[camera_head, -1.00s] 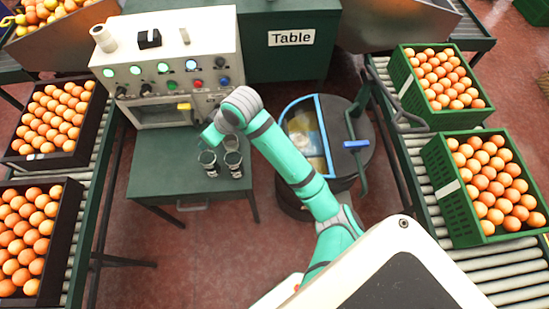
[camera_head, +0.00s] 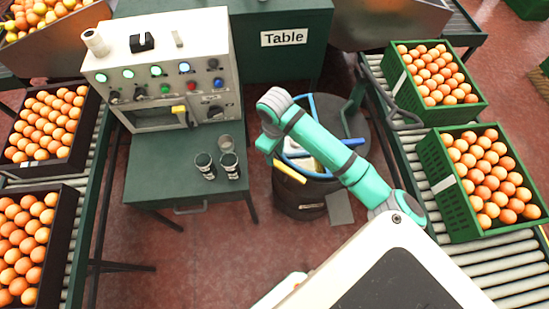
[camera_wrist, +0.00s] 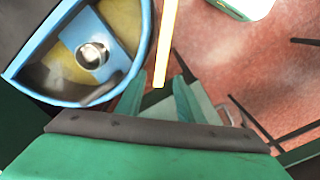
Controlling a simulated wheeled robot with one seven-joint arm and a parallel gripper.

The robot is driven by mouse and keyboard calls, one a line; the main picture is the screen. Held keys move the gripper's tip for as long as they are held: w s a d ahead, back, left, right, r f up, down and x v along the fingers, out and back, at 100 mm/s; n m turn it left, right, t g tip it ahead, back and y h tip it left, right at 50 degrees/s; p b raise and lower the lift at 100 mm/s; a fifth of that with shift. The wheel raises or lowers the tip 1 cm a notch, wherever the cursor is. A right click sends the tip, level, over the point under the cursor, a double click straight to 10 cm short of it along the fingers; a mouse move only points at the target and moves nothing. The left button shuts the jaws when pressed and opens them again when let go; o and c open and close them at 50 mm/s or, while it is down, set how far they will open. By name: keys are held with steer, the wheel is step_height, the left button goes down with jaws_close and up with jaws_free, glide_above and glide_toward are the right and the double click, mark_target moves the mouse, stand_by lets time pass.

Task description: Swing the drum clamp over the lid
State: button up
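The dark drum (camera_head: 300,200) stands right of the green bench, partly behind my arm. Its dark lid section (camera_head: 350,120) and a blue handle (camera_head: 353,142) show beyond my arm. A yellow bar (camera_head: 290,172), possibly the clamp, sticks out at the drum's front left. In the wrist view the yellow bar (camera_wrist: 167,40) reaches down toward my gripper (camera_wrist: 158,95), its end close to the space between the fingertips. The fingers are apart; contact cannot be told. The blue-rimmed drum opening (camera_wrist: 146,45) lies to the left, with a metal knob on a blue plate inside.
The bench (camera_head: 150,175) left of the drum carries several dark cups (camera_head: 229,165) and a control box (camera_head: 160,65). Orange crates stand on conveyors at both sides, including a green crate (camera_head: 455,215) at right. A grey plate (camera_head: 340,208) shows beside the drum. Front floor is clear.

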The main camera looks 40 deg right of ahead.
mark_target(275, 161)
steer(key=shift+f, duration=2)
jaws_close()
